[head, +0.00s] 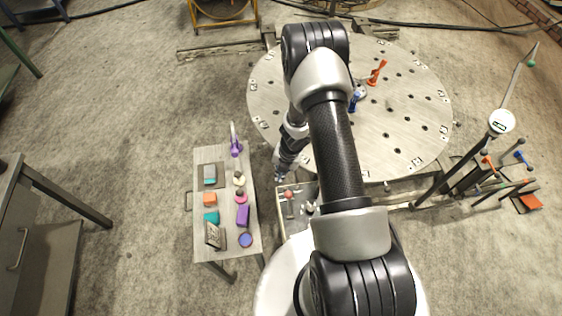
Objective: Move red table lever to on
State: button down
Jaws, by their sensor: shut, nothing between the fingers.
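A lever with a red ball knob (289,195) stands on a small grey panel (286,231) at the near edge of the round table, just left of my arm. Its shaft shows below the knob; any on or off marking is too small to read. My gripper (278,178) points down just above and left of the red knob. It is shut and empty, and looks apart from the knob, though the gap is hard to judge. My forearm hides part of the panel's right side.
A large round table (420,120) with holes holds an orange-red handle (377,72) and a blue piece (354,102). A narrow side table (227,254) with several small coloured objects stands left of the panel. Levers and a boom stand at right.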

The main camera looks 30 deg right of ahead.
jog(key=shift+w+d+r+p, duration=0.35)
jog(key=shift+w+p, duration=0.2)
jog(key=shift+p, duration=0.25)
